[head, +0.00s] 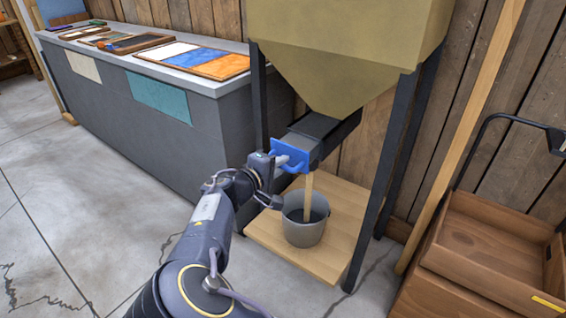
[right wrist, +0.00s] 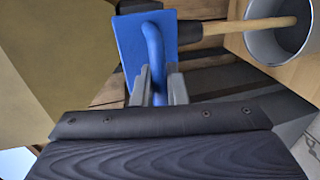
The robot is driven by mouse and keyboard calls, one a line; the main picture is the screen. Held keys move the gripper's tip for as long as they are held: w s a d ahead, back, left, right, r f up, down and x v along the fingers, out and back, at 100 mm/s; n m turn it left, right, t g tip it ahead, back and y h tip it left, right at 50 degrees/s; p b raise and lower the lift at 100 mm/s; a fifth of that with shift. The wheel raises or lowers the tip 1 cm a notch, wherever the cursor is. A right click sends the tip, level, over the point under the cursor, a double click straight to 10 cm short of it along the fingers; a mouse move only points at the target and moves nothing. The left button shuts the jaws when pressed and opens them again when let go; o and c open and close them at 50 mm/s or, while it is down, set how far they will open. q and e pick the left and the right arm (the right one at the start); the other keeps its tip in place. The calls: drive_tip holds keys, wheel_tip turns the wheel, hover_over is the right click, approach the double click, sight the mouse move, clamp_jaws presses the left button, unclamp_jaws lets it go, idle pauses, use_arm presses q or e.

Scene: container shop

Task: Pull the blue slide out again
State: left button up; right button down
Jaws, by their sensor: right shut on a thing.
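The blue slide (head: 290,149) is at the dark spout (head: 318,127) under the hopper. In the right wrist view it shows as a flat blue plate (right wrist: 131,42) with a curved blue handle (right wrist: 153,45). My right gripper (head: 279,162) is shut on this handle; its two grey fingers (right wrist: 157,87) stand on either side of it. How far the slide sits inside the spout is hidden. A tan stream (head: 308,195) runs from the spout down into a grey bucket (head: 306,229), and it also shows in the right wrist view (right wrist: 245,25). My left gripper is not in view.
The tan hopper (head: 345,55) stands on dark legs (head: 380,170). The bucket is on a wooden platform (head: 270,240). A grey counter (head: 150,100) with sample trays is at the left, and a brown wooden cart (head: 480,255) at the right. The concrete floor at left is clear.

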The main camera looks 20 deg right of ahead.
drive_tip(key=c, duration=1.5)
unclamp_jaws()
drive_tip(key=shift+s+a, duration=0.15)
drive_tip(key=shift+a, duration=0.1)
drive_tip(key=shift+c, duration=0.2)
drive_tip(key=p+v, duration=0.2)
drive_tip(key=v, duration=0.5)
drive_tip(key=shift+s+a, duration=0.25)
drive_tip(key=shift+a, duration=0.05)
